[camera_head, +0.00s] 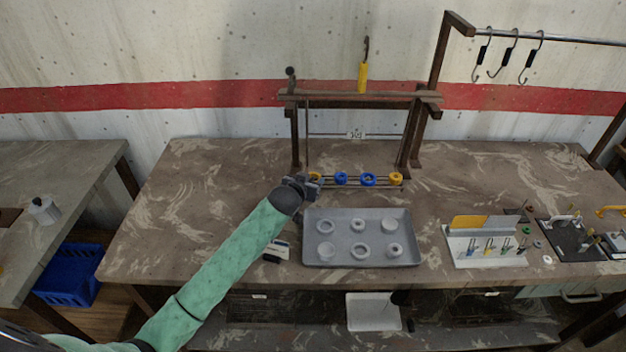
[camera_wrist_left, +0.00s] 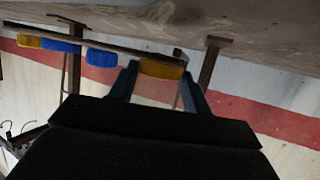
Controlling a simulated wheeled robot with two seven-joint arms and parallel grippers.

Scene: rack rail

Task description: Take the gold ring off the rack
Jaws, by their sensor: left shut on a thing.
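A rail rack (camera_head: 376,185) on the table carries two blue rings (camera_head: 341,178) (camera_head: 368,179) between two gold rings. My left gripper (camera_head: 314,181) reaches in from the left and is shut on the left gold ring (camera_head: 316,176), which it partly hides. In the left wrist view this gold ring (camera_wrist_left: 161,70) sits between the two fingers, and it still appears in line with the rail. The right gold ring (camera_head: 396,178) is at the rail's right end and also shows in the left wrist view (camera_wrist_left: 28,41). My right gripper is not in view.
A grey tray (camera_head: 340,260) with several pale round pieces stands just in front of the rack. A wooden frame (camera_head: 360,97) rises behind it. A white stand (camera_head: 487,258) with small coloured items is to the right. The table left of my arm is clear.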

